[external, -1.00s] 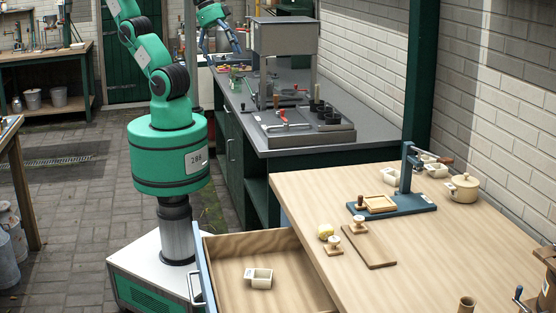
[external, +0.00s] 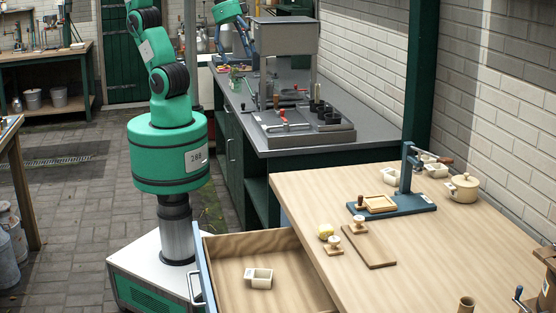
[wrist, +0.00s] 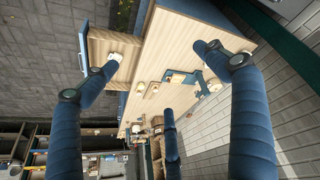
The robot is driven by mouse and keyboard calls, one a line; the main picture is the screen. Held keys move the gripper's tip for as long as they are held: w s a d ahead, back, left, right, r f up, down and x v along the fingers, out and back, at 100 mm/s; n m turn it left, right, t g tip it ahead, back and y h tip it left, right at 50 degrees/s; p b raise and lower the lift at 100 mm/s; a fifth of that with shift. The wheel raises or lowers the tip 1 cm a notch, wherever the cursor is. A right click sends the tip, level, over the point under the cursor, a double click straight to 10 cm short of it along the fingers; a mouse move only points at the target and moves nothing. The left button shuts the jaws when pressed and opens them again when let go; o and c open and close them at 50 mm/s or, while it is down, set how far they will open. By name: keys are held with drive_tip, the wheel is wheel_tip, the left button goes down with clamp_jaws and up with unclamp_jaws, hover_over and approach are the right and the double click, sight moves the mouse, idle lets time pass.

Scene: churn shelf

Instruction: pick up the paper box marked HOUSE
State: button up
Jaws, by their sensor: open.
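A small white open box (external: 258,278) lies in the open wooden drawer (external: 234,246). My gripper (external: 244,48) is high at the back in the external view, far from these boxes. In the wrist view my gripper (wrist: 158,57) has its blue fingers spread wide and empty. The drawer's white box (wrist: 108,63) shows beside the left fingertip, well below it.
The wooden bench (external: 300,190) holds a blue press (external: 405,190), a lidded pot (external: 463,188), a flat board (external: 368,247) and small wooden stamps (external: 333,245). A grey counter (external: 262,140) with a tall apparatus stands behind. The bench's front middle is mostly clear.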

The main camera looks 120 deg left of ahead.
drive_tip(key=w+d+f+n+g+p, duration=0.1)
drive_tip(key=w+d+f+n, duration=0.45)
drive_tip(key=w+d, duration=0.5)
drive_tip(key=w+d+f+n+g+p, duration=0.15)
drive_tip(key=w+d+f+n, duration=0.45)
drive_tip(key=w, duration=0.8)
drive_tip(key=w+d+f+n, duration=0.2)
drive_tip(key=d+f, duration=0.5)
drive_tip(key=f, duration=0.3)
drive_tip(key=w+d+f+n+g+p, duration=0.1)
drive_tip(key=w+d+f+n, duration=0.1)
drive_tip(key=d+f, duration=0.5)
drive_tip(key=w+d+f+n+g+p, duration=0.1)
drive_tip(key=d+f+n, duration=0.3)
drive_tip(key=f, duration=1)
drive_tip(key=w+d, duration=0.1)
drive_tip(key=d, duration=0.2)
drive_tip(key=shift+w, duration=0.15)
drive_tip(key=shift+a+f+n, duration=0.1)
drive_tip(key=shift+n, duration=0.15)
hover_over(258, 270)
drive_tip(key=w+d, duration=0.2)
drive_tip(key=shift+s+f+b, duration=0.15)
drive_tip(key=shift+f+b, duration=0.15)
drive_tip(key=shift+f, duration=3.95)
drive_tip(key=shift+f, duration=0.1)
drive_tip(key=shift+d+f+b, duration=0.1)
drive_tip(key=shift+f+b, duration=0.2)
drive_tip(key=shift+f, duration=2.2)
